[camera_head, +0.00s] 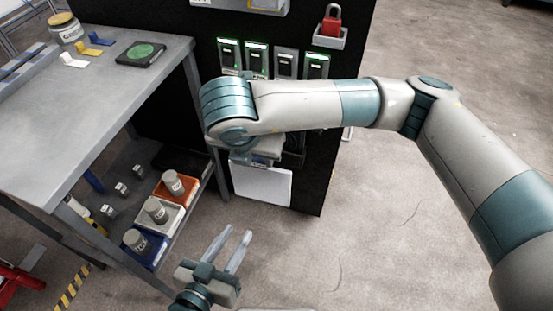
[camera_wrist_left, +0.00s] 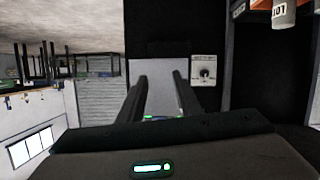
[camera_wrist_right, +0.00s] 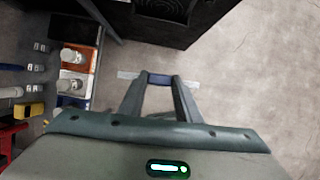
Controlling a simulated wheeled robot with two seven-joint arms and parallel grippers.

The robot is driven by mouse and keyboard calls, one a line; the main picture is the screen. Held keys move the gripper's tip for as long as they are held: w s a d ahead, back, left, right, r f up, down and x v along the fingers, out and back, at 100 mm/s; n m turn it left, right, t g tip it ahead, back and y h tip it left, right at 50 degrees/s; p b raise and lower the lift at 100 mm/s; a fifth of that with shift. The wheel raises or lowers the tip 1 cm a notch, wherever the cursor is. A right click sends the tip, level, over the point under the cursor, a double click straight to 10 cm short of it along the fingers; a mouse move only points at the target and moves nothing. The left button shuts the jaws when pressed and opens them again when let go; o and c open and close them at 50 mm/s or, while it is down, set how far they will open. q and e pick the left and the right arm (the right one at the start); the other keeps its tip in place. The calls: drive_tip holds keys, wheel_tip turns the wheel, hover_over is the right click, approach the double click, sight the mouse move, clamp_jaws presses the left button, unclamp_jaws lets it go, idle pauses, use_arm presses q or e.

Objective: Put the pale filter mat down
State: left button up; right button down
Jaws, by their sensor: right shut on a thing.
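The pale filter mat (camera_head: 262,188) hangs as an upright white sheet in front of the black cabinet's lower part. My right gripper (camera_head: 258,158) is at its top edge, partly hidden under my own arm. In the right wrist view the right fingers (camera_wrist_right: 160,80) are closed in on a thin edge, with pale strips of the mat (camera_wrist_right: 128,74) on both sides. My left gripper (camera_head: 238,232) is open and empty, low and in front of the mat. A pale panel (camera_wrist_left: 160,72), seemingly the mat, shows beyond its fingers in the left wrist view.
A grey workbench (camera_head: 95,95) stands at the left, its lower shelf holding an orange bin (camera_head: 180,194), a white bin (camera_head: 150,222) and a blue bin (camera_head: 158,252) with grey containers. The black cabinet (camera_head: 200,20) carries lit modules and a red padlock (camera_head: 331,22). Floor is clear at the right.

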use_arm(q)
drive_tip(key=shift+r, duration=0.45)
use_arm(e)
drive_tip(key=shift+a+f+m, duration=0.1)
drive_tip(key=shift+a+m, duration=0.1)
drive_tip(key=shift+m, duration=0.1)
drive_tip(key=shift+w, duration=0.15)
